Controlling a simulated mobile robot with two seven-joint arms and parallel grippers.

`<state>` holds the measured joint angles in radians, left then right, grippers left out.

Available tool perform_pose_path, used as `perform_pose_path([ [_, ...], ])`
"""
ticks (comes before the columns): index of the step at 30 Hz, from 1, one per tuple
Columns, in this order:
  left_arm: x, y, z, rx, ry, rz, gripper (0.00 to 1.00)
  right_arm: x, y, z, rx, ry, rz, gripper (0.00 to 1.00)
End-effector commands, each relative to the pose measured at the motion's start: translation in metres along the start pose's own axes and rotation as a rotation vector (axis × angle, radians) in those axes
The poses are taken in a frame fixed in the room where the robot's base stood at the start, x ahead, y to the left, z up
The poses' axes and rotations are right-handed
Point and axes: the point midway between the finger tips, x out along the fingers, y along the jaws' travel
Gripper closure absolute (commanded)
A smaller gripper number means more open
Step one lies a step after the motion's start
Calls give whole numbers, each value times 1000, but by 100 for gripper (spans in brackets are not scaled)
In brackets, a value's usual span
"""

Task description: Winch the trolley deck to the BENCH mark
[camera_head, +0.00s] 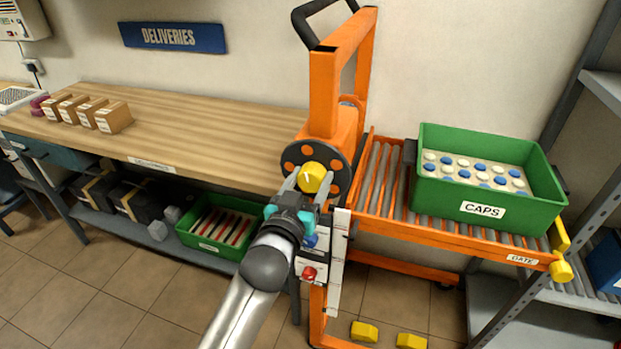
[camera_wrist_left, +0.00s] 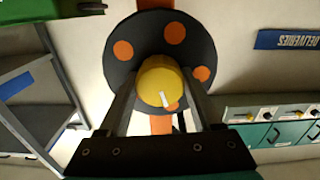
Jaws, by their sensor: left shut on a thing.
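The orange trolley has an upright mast (camera_head: 325,95) with a dark winch wheel (camera_head: 290,158) with orange spots. A yellow knob (camera_head: 313,177) sits on the wheel. My left gripper (camera_head: 307,185) is shut on the yellow knob; in the left wrist view its fingers (camera_wrist_left: 158,95) lie on both sides of the knob (camera_wrist_left: 160,78). My right gripper is not in view.
A green CAPS crate (camera_head: 482,209) stands on the deck, behind a yellow-ended bar labelled GATE (camera_head: 522,259). A blue DELIVERIES sign (camera_head: 172,37) hangs on the wall. Small boxes (camera_head: 114,118) stand at the bench's left. A red button (camera_head: 309,273) is below the wheel. Grey shelving (camera_head: 590,130) stands right.

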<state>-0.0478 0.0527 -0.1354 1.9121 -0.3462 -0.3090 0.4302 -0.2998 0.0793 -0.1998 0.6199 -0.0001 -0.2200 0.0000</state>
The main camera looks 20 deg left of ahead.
Motion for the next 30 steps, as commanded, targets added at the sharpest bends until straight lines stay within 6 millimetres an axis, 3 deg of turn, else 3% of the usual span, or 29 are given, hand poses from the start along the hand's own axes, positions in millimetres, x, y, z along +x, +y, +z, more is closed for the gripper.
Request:
perform_pose_path([
  [8, 0, 0, -1, 78, -2, 0, 90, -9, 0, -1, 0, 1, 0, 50],
  [30, 0, 1, -1, 541, 0, 0, 90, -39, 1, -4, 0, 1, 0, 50],
])
